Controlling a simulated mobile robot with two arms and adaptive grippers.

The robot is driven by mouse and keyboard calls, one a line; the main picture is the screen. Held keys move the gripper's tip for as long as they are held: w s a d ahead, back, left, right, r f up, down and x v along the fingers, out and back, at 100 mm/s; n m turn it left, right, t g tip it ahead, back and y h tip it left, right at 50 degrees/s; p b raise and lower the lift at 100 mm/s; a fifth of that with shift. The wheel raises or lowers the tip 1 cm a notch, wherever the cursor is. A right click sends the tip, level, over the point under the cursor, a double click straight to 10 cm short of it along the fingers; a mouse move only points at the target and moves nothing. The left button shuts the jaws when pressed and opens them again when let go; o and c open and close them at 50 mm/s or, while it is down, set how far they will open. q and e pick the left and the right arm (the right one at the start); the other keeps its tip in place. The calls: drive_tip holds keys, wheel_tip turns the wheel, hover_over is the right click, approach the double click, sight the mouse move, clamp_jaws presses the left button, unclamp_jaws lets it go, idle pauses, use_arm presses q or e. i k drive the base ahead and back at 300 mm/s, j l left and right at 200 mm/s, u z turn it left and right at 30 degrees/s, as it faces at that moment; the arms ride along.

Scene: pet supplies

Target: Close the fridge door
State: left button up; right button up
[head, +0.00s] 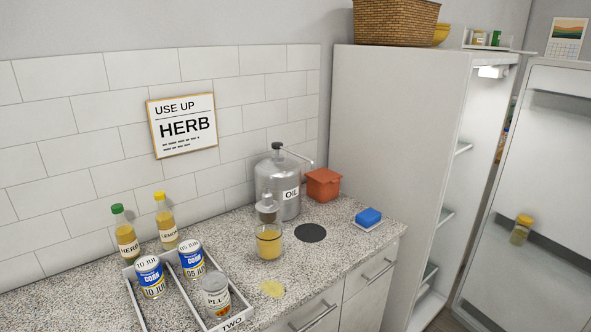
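The tall white fridge (390,130) stands right of the counter. Its door (545,175) is wide open at the right edge, with its inner side facing me. A lit lamp (490,72) and several shelf edges show in the narrow visible part of the interior. A small jar with a yellow lid (521,230) sits at the door's inner side. The door's right edge is cut off by the frame. Neither of my grippers is in view.
A wicker basket (396,22) is on the fridge. Floor shows between fridge and door.

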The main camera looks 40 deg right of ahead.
sight(544, 174)
drive_tip(key=k+l, duration=0.1)
drive_tip(key=l, duration=0.3)
drive_tip(key=k+l, duration=0.1)
drive_tip(key=l, duration=0.35)
drive_tip(key=k+l, duration=0.1)
drive_tip(key=l, duration=0.3)
drive_tip(key=k+l, duration=0.1)
drive_tip(key=l, duration=0.35)
drive_tip(key=k+l, duration=0.1)
drive_tip(key=l, duration=0.3)
